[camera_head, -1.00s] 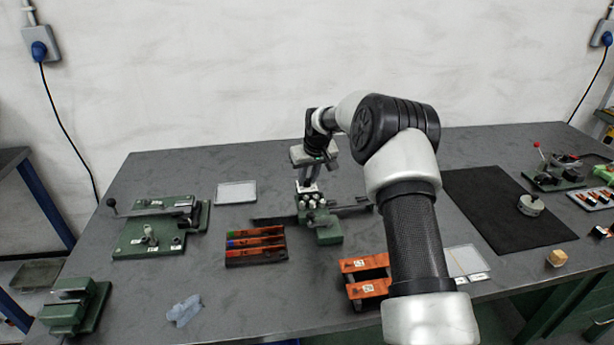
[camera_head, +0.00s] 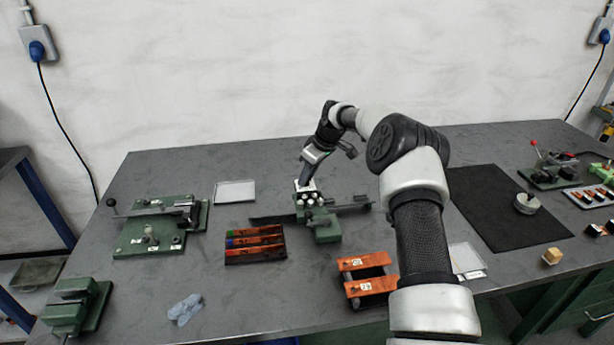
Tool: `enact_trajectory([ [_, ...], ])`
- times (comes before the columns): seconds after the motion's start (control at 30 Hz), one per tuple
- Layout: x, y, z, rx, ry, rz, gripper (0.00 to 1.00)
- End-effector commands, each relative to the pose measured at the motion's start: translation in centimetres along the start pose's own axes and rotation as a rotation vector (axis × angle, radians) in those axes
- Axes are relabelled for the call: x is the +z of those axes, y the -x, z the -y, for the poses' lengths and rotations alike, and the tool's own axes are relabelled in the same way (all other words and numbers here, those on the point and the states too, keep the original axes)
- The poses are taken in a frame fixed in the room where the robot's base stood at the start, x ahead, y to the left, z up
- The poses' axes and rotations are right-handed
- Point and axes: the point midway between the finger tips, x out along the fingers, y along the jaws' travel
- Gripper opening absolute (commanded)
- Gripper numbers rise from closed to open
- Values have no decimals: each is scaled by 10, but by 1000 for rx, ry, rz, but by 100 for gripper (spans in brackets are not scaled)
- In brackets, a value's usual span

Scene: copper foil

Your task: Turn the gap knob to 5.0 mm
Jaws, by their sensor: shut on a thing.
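A green machine (camera_head: 326,232) with a long dark bar across it stands mid-table. A silver-white block with several small round pale ends (camera_head: 309,199) sits on its back part. My gripper (camera_head: 306,184) reaches down from the upper right to the top of this block. It is shut on a small part there, which looks like the gap knob; the fingers and the distance hide most of it. The knob's scale and reading are too small to make out.
A tray of coloured strips (camera_head: 255,259) lies left of the machine, and an orange-topped stand (camera_head: 366,284) lies front right. A lever machine (camera_head: 150,236) is at left, a black mat (camera_head: 500,215) at right. A blue cloth (camera_head: 185,310) lies at front left.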

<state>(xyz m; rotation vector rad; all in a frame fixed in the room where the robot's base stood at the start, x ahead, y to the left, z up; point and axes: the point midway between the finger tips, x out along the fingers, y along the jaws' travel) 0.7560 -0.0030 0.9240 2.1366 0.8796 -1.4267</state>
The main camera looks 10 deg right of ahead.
Motion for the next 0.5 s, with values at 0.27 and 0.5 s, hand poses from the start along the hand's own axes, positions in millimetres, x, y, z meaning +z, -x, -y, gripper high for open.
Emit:
enact_trajectory([
  [0.27, 1, 0, 0, -3, 5, 2, 0],
  [0.5, 1, 0, 0, -2, 5, 2, 39],
])
